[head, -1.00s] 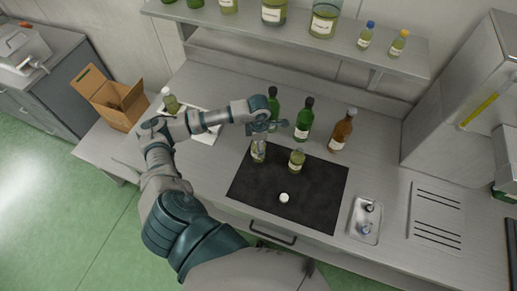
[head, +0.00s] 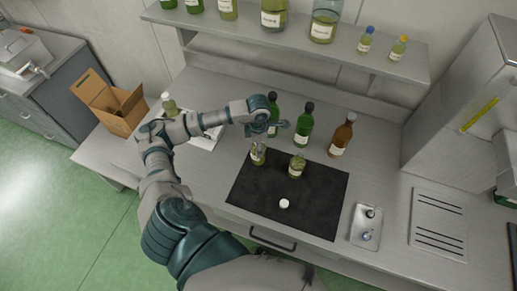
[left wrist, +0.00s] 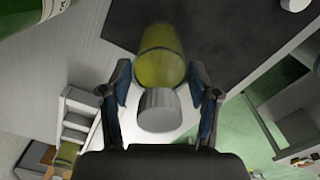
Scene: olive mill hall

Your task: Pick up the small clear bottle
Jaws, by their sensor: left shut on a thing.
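A small clear bottle (head: 258,155) with yellow-green contents and a pale label is at the left part of the black mat (head: 322,207). My left gripper (head: 259,146) reaches it from above, with its fingers around the bottle's upper part. My right gripper is not in view.
A loose white cap (head: 284,204) lies on the mat. Green bottles (head: 304,124) and a brown bottle (head: 341,136) stand close behind. A metal tray (head: 366,227) is at right, a cardboard box (head: 113,104) at left. A shelf (head: 290,36) with bottles hangs above.

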